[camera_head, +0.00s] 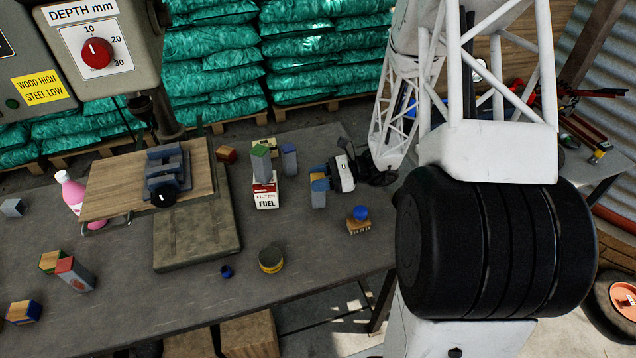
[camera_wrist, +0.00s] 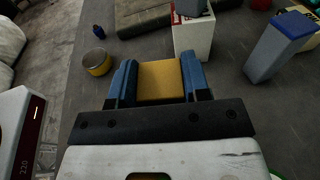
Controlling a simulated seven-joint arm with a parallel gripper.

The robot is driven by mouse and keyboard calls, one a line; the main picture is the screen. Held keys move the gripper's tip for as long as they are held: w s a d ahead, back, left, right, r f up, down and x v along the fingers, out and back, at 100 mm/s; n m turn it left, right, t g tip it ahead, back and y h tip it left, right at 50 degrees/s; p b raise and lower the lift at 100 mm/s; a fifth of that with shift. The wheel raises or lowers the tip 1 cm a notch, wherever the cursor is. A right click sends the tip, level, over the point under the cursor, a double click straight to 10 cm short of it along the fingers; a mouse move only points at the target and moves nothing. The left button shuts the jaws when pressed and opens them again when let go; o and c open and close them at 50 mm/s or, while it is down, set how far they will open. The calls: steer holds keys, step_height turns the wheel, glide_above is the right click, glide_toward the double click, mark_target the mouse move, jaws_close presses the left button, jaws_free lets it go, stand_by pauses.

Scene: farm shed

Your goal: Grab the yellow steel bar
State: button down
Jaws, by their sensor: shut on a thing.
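The yellow steel bar (camera_wrist: 160,82) has a yellow end face in the wrist view, between the two blue fingers of my gripper (camera_wrist: 159,66). In the head view, the grey lower body of the bar (camera_head: 318,201) hangs below my gripper (camera_head: 320,181), upright. My gripper is shut on the bar near its yellow end. Its lower end is hidden in the wrist view, and I cannot tell whether it touches the table.
A white-and-red filter box (camera_head: 265,197) bears a green-ended bar (camera_head: 260,165). A blue-ended bar (camera_head: 289,160) stands behind it. A brush (camera_head: 358,226) is to the right, a yellow tin (camera_head: 271,266) nearer. The drill press base (camera_head: 190,262) is left.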

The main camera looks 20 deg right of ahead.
steer(key=s+a+r, duration=0.1)
steer(key=s+r, duration=0.1)
steer(key=s, duration=1.4)
steer(key=shift+r, duration=0.4)
